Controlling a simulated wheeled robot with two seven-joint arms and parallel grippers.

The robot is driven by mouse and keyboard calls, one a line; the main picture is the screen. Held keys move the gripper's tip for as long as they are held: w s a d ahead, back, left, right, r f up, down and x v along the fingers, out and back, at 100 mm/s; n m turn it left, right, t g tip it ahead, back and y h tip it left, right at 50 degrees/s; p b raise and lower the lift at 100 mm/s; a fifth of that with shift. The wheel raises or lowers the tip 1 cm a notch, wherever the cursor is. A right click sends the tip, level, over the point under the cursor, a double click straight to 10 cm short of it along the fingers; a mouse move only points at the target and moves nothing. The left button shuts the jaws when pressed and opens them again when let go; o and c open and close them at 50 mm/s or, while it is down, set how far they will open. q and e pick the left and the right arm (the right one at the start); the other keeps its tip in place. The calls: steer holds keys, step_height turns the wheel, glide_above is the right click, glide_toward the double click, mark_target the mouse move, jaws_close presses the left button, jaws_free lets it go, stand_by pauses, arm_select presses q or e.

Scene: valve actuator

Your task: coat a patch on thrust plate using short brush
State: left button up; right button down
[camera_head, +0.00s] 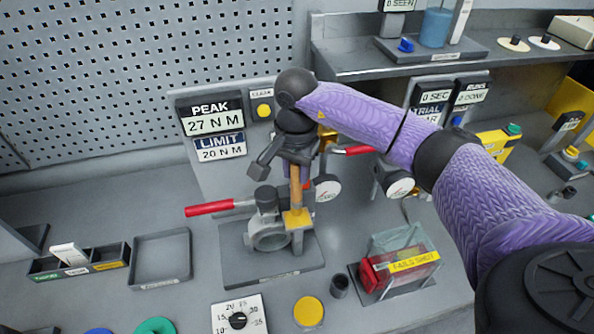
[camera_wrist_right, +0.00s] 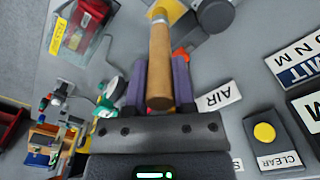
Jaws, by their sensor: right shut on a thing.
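My right gripper (camera_head: 296,165) is above the valve fixture, pointing down. It is shut on the wooden handle of the short brush (camera_head: 296,192), which hangs roughly upright. In the right wrist view, the handle (camera_wrist_right: 159,60) lies between my fingers (camera_wrist_right: 160,85). The brush's lower end meets a small yellow block (camera_head: 297,218) on the grey valve body (camera_head: 268,232). I cannot tell whether bristles touch it, or whether this block is the thrust plate; no plate is labelled. My left gripper is not in view.
A red lever (camera_head: 209,208) sticks out left of the valve. A gauge (camera_head: 327,188) stands close right. The PEAK/LIMIT display (camera_head: 212,128) is behind. A red box in a clear holder (camera_head: 400,268), a dark cup (camera_head: 339,286) and a dial (camera_head: 238,319) are in front. An empty tray (camera_head: 161,258) lies left.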

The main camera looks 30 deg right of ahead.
step_height(320, 180, up, 2)
steer(key=shift+r+p, duration=0.25)
steer(key=shift+p, duration=0.5)
steer(key=shift+r, duration=0.1)
